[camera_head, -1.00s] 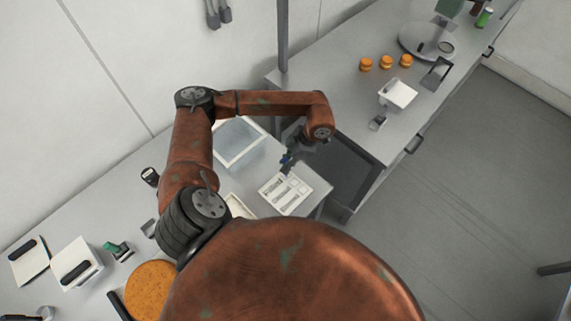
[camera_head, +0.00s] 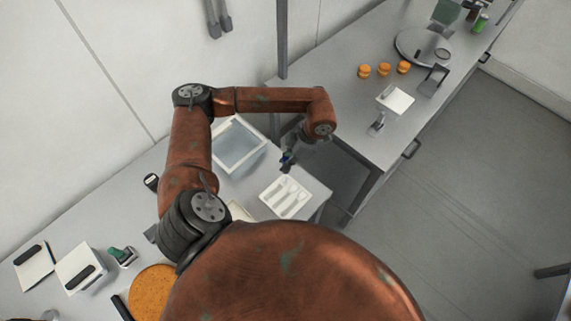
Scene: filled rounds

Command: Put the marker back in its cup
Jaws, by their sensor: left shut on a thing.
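My left gripper (camera_head: 286,161) hangs from the arm's far end, above the counter between the clear-lidded bin and the white compartment tray. It is shut on a small dark-blue thing (camera_head: 285,156), which may be the marker; it is too small to be sure. The white compartment tray (camera_head: 268,194) lies flat just below the gripper in the picture, with a small gap between them. I cannot pick out the marker's cup for certain; a small dark container with a white patch (camera_head: 151,181) stands left of my arm. My right gripper is not in view.
The pale bin (camera_head: 239,146) stands behind the tray. A dark recess (camera_head: 350,170) lies right of the tray. At lower left are a white box (camera_head: 80,265), a green-topped thing (camera_head: 122,255) and an orange round (camera_head: 152,290). The right counter holds several orange rounds (camera_head: 384,69).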

